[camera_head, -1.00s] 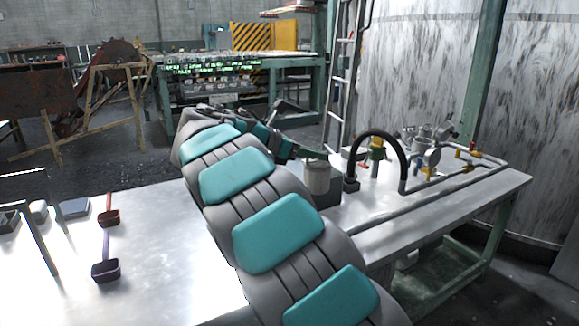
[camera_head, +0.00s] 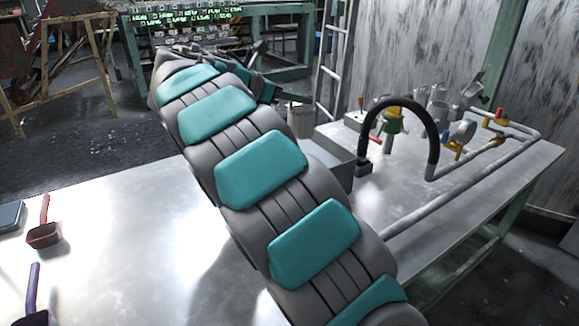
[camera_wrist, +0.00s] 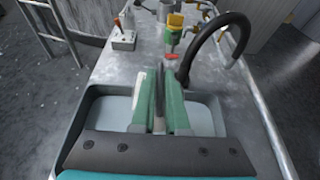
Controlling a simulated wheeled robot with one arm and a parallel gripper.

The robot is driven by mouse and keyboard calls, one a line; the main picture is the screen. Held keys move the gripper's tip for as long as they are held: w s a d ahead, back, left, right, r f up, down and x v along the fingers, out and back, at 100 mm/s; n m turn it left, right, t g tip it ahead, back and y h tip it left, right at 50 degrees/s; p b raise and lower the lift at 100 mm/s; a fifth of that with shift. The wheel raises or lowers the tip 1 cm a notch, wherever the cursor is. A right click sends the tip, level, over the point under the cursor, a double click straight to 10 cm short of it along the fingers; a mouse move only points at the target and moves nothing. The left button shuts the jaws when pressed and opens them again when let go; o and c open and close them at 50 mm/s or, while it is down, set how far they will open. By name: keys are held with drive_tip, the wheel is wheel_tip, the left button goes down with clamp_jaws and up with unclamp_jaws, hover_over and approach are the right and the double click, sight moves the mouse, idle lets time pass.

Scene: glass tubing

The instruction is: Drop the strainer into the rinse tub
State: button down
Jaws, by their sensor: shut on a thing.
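My gripper (camera_wrist: 160,100) shows its green fingers in the wrist view, shut on a thin grey upright piece, which I take to be the handle of the strainer (camera_wrist: 160,82). The rest of the strainer is not clear behind the fingers. The rinse tub (camera_wrist: 84,112) is a grey rectangular basin with a pale inside. My fingers appear over its middle in that view; their height above it cannot be told. In the head view the tub (camera_head: 335,160) stands on the table just right of my arm, which partly covers it. The fingertips are hard to make out there.
A black curved spout (camera_head: 431,140) rises beside the tub, with valves and pipes (camera_head: 470,180) to its right. A pale cylindrical container (camera_head: 300,121) shows beyond the tub. The table's middle is bare.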

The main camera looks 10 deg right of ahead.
sight(290, 114)
drive_tip(key=shift+f+b, duration=2.4)
drive_tip(key=shift+b, duration=0.75)
drive_tip(key=shift+r, duration=0.1)
drive_tip(key=c, duration=0.8)
unclamp_jaws()
drive_tip(key=shift+c, duration=0.2)
drive_tip(key=p+v, duration=0.1)
drive_tip(key=v, duration=0.6)
drive_tip(key=shift+s+a+r, duration=0.1)
drive_tip(key=shift+s+a, duration=0.05)
drive_tip(key=shift+a, duration=0.2)
